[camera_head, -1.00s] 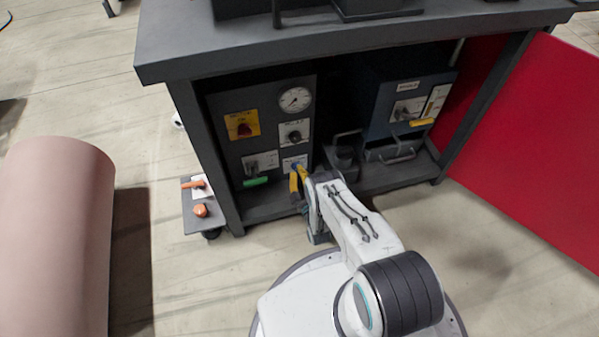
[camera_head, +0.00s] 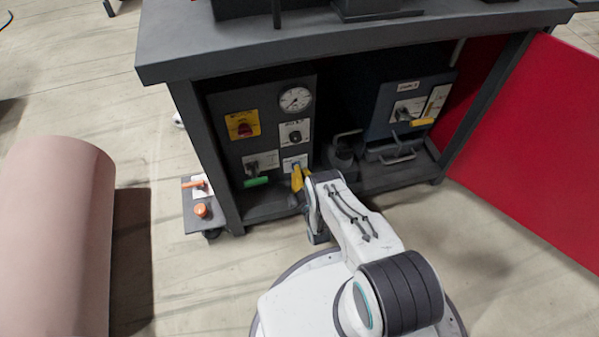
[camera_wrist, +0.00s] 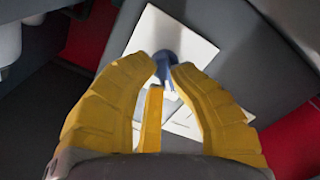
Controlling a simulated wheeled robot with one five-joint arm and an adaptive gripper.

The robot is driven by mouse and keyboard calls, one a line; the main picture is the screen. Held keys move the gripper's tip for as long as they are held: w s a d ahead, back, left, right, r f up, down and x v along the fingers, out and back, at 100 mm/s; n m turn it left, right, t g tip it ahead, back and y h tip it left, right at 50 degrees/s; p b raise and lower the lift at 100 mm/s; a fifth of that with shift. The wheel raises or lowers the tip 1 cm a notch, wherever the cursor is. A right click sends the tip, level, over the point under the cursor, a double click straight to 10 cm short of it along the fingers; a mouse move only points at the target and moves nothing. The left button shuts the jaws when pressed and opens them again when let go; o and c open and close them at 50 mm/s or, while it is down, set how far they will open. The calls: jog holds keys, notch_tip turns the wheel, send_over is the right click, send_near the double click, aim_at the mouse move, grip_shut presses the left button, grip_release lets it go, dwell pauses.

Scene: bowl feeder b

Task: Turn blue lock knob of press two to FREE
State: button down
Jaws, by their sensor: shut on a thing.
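The blue lock knob (camera_wrist: 165,62) sits on a white label plate (camera_wrist: 186,42) on the dark panel. In the wrist view the two yellow fingers of my gripper (camera_wrist: 165,68) stand on either side of the knob, their tips closed on it. The fingers hide part of the knob, and its pointer marking cannot be read. In the head view my gripper (camera_head: 297,172) reaches the lower right of the control panel (camera_head: 268,99), and the blue knob (camera_head: 295,165) shows just above the yellow fingertips.
Around it are a gauge (camera_head: 296,99), a yellow plate with a red knob (camera_head: 243,126), a black knob (camera_head: 295,136) and a green-handled lever (camera_head: 256,182). A blue box with a yellow handle (camera_head: 422,122) stands to the right.

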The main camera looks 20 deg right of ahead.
jog(key=shift+w+a+r, duration=0.15)
jog(key=shift+w+r, duration=0.1)
jog(key=c, duration=1.4)
grip_release()
jog(key=o, duration=0.3)
jog(key=shift+s+f, duration=0.15)
jog(key=shift+f, duration=0.05)
jog(key=shift+o, duration=0.2)
jog(key=shift+r, duration=0.1)
jog(key=shift+r, duration=4.9)
jog(key=shift+s, duration=0.1)
